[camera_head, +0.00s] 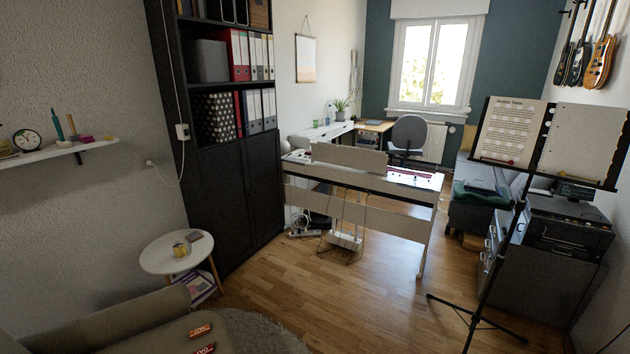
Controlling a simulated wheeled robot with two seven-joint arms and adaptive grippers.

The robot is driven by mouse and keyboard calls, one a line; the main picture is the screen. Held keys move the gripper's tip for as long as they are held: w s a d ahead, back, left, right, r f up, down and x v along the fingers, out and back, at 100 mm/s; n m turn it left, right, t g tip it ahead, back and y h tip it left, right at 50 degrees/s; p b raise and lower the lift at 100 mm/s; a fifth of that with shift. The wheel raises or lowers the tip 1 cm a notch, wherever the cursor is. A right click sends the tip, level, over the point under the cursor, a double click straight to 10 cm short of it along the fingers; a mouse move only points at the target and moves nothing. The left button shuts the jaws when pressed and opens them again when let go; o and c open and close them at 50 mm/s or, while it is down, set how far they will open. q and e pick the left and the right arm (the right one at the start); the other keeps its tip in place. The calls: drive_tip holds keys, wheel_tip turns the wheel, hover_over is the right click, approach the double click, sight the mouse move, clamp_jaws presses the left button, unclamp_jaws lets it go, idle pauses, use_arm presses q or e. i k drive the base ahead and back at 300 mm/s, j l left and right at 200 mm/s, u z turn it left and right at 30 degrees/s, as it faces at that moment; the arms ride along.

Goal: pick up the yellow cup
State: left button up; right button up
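A small yellow cup (180,250) stands on the round white side table (158,262) at the lower left. A dark, flat object (194,237) lies just behind it to the right on the same table top. The cup is small in the view, and I cannot tell what is in it. Neither of my grippers shows in the head view.
A sofa (100,322) stands in front of the side table. A tall black cabinet (240,195) rises behind the table to the right. A white digital piano (345,160) and a music stand (500,220) stand farther right. The wooden floor (350,300) between is open.

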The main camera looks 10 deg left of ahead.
sight(181, 251)
drive_tip(key=i+l+u, duration=0.1)
drive_tip(key=u, duration=0.35)
drive_tip(key=i+l+u, duration=0.25)
drive_tip(key=u, duration=0.15)
drive_tip(key=i+l+u, duration=0.2)
drive_tip(key=u, duration=0.15)
drive_tip(key=i+l+u, duration=0.35)
drive_tip(key=l+u, duration=0.2)
drive_tip(key=u, duration=0.15)
drive_tip(key=i+l, duration=0.15)
drive_tip(key=l, duration=0.15)
drive_tip(key=i+l, duration=0.1)
drive_tip(key=l, duration=0.15)
drive_tip(key=i+l, duration=0.15)
drive_tip(key=l, duration=0.15)
drive_tip(key=i+l, duration=0.3)
drive_tip(key=l, duration=0.15)
drive_tip(key=i+l, duration=0.3)
drive_tip(key=l+u, duration=0.05)
drive_tip(key=l, duration=0.05)
